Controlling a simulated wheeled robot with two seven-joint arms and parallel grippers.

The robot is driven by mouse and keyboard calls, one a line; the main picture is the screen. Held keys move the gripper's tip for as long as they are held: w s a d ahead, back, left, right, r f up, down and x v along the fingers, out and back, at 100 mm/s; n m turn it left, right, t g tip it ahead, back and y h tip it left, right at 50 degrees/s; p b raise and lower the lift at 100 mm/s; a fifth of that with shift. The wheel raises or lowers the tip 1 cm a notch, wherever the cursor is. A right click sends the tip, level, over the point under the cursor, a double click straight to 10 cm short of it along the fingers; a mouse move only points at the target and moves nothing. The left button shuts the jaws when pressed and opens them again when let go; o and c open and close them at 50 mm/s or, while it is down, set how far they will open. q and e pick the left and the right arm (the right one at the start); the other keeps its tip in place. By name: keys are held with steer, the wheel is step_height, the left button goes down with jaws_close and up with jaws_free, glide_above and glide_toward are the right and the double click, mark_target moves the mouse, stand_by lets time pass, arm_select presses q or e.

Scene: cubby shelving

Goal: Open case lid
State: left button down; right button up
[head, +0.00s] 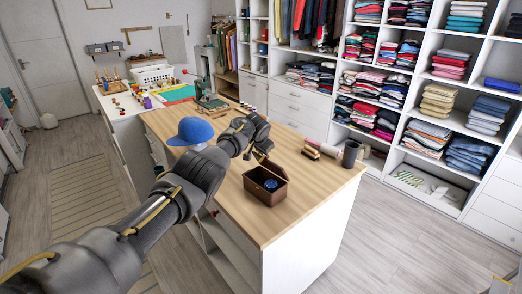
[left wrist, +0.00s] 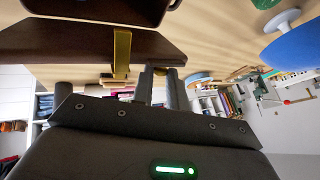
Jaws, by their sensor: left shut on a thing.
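The dark brown case (head: 262,192) stands on the wooden table top, with a dark blue round thing (head: 271,185) inside it. Its lid (head: 275,167) is raised at the back, so the inside shows. My left gripper (head: 262,157) is at the upper edge of the lid and is shut on it. In the left wrist view the lid (left wrist: 60,42) fills the upper left, with a brass clasp (left wrist: 121,48) on it, and my left gripper's fingers (left wrist: 160,73) meet its edge. The case body (left wrist: 100,8) shows at the top. My right gripper is not in view.
A blue cap (head: 190,130) on a stand is left of my left gripper. Spools (head: 311,150) and a dark cup (head: 350,153) stand to the right of the case on the table (head: 318,188). The table's front is clear. Shelves of folded clothes stand behind.

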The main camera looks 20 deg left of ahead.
arm_select(q)
steer(key=shift+d+r, duration=0.1)
steer(key=shift+d, duration=0.05)
stand_by(0.4)
steer(key=c, duration=1.7)
jaws_free()
steer(key=shift+r, duration=0.1)
steer(key=v, duration=1)
steer(key=shift+s+r, duration=0.2)
steer(key=shift+s, duration=0.1)
